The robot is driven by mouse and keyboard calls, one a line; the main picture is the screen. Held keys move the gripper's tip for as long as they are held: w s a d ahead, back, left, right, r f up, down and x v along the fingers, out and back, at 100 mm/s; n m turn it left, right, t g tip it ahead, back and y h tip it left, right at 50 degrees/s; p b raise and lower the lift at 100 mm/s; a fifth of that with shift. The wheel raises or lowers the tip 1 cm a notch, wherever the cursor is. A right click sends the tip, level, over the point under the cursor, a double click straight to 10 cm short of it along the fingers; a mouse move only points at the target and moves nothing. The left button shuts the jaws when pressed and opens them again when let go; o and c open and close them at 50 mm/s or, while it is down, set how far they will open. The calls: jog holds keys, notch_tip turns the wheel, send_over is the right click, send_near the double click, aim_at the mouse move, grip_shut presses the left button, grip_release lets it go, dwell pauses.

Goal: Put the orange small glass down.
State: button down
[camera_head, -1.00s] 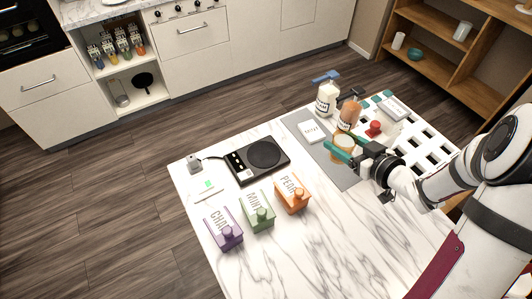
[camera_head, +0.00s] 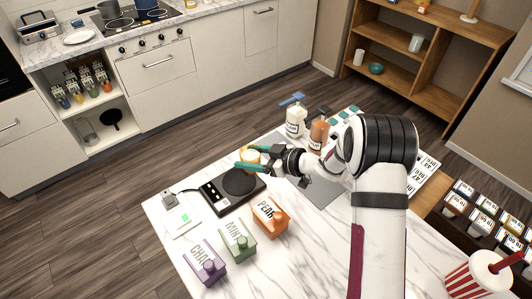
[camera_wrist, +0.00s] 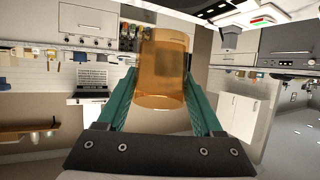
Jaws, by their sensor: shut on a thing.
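The orange small glass (camera_wrist: 160,85) is held between the two green fingers of my gripper (camera_wrist: 158,100) in the wrist view. It is see-through amber. In the head view the orange glass (camera_head: 251,155) shows between the fingers of my gripper (camera_head: 256,160), at the back edge of the black scale (camera_head: 218,198), over or just behind its round plate. I cannot tell how high above the table the glass is.
Purple (camera_head: 205,262), green (camera_head: 238,242) and orange (camera_head: 270,217) cartons stand in front of the scale. A white bottle (camera_head: 295,122) and a brown bottle (camera_head: 318,135) stand at the back right by a grey mat (camera_head: 318,185). Marble table (camera_head: 300,240) is bare at front right.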

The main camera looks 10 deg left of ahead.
jog(key=a+f, duration=0.1)
jog(key=a, duration=0.1)
jog(key=a+f, duration=0.1)
jog(key=a, duration=0.1)
jog(key=shift+w+f, duration=0.15)
jog(key=shift+a+f, duration=0.1)
jog(key=shift+f, duration=2)
jog(key=shift+f, duration=0.1)
jog(key=shift+c, duration=0.2)
grip_release()
